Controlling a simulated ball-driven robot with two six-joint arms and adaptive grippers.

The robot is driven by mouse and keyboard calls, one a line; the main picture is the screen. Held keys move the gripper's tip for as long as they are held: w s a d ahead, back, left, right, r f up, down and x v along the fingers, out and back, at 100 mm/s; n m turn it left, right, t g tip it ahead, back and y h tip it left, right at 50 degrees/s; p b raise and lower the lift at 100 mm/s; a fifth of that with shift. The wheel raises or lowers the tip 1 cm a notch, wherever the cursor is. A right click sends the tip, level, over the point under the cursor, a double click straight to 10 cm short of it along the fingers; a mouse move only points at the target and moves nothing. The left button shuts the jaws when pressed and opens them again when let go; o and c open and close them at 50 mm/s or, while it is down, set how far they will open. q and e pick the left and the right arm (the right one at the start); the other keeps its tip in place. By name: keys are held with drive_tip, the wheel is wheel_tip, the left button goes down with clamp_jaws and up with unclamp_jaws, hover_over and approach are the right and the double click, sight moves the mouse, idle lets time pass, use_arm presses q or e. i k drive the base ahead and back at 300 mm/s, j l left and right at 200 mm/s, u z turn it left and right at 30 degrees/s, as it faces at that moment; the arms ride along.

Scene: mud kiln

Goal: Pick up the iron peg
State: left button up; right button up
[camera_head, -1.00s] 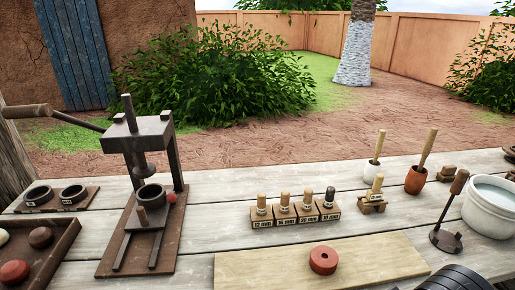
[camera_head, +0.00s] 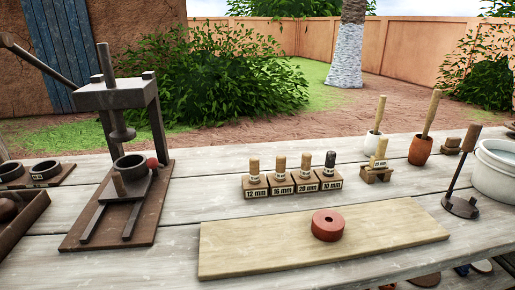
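Several pegs stand upright in a row of small labelled wooden blocks near the middle of the table. The peg at the right end of the row has a dark grey top and looks like the iron peg (camera_head: 330,159). Its block (camera_head: 329,183) appears to read 10 mm. The other pegs in the row, such as the 20 mm one (camera_head: 306,160), have pale wooden tops. Neither of my grippers shows in the head view.
A dark press (camera_head: 120,95) stands at left. A stamp tool (camera_head: 462,205) and a white bucket (camera_head: 494,172) stand at right.

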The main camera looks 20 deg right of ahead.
sight(330, 157)
drive_tip(key=l+z, duration=0.2)
drive_tip(key=z, duration=0.3)
drive_tip(key=i+l+z, duration=0.1)
drive_tip(key=z, duration=0.35)
